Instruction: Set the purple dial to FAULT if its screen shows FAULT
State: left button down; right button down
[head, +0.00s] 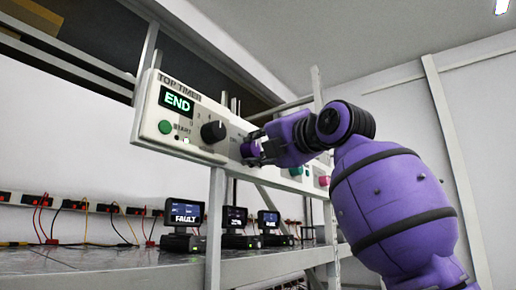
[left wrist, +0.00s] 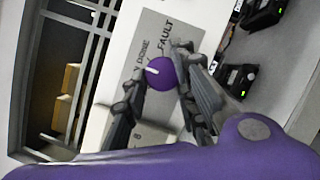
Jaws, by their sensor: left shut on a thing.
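The purple dial (head: 249,149) is on the pale control panel. In the left wrist view the purple dial (left wrist: 163,77) has a white pointer mark on its face, toward the printed words DONE and FAULT; I cannot tell the exact setting. My left gripper (head: 258,148) is shut on the dial, one finger on each side; it also shows in the left wrist view (left wrist: 158,92). A small black screen (head: 186,214) on the bench reads FAULT. Two more screens (head: 235,218) (head: 268,219) are too small to read. My right gripper is not in view.
The panel (head: 150,128), labelled TOP TIMER, has a display (head: 177,101) reading END, a green button (head: 165,127) and a black knob (head: 213,131). A pink knob (head: 324,181) is beyond my arm. Red and black connectors with wires line the wall. Rack posts (head: 214,225) stand close by.

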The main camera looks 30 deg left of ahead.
pick_arm(q)
jog(key=shift+s+d+r+m, duration=0.1)
jog(key=shift+s+r+m, duration=0.3)
jog(key=shift+r+m, duration=0.3)
jog(key=c, duration=1.6)
grip_release()
jog(key=shift+w+f, duration=0.1)
jog(key=shift+w+f, duration=0.15)
jog(key=shift+f, duration=0.1)
jog(key=v, duration=1.1)
jog(key=shift+s+d, duration=0.3)
jog(key=shift+s, duration=0.05)
